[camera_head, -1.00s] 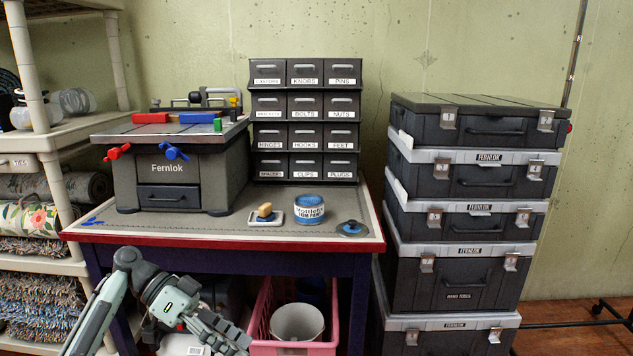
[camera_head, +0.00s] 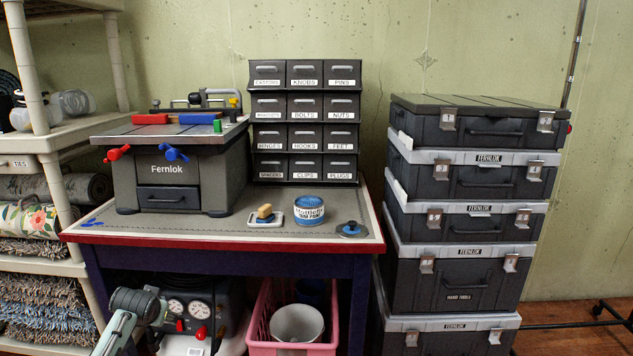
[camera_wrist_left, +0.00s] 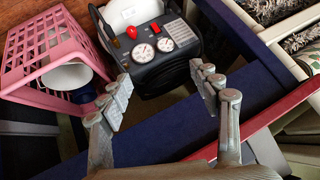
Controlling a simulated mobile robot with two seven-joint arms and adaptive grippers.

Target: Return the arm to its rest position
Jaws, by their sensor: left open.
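My left arm (camera_head: 128,318) shows at the bottom left of the head view, low in front of the workbench (camera_head: 225,240). Its gripper is not visible in the head view. In the left wrist view my left gripper (camera_wrist_left: 163,88) has its two fingers spread wide apart with nothing between them. Beyond the fingertips lie the bench's blue frame and a dark air compressor (camera_wrist_left: 150,48) with two gauges. My right arm and gripper are in neither view.
The compressor (camera_head: 192,315) and a pink crate (camera_head: 262,325) holding a white bucket (camera_head: 297,323) are under the bench. A shelf (camera_head: 75,145) stands at left, stacked cases (camera_head: 455,230) at right. A paint can (camera_head: 309,210) and a sponge stand on the bench.

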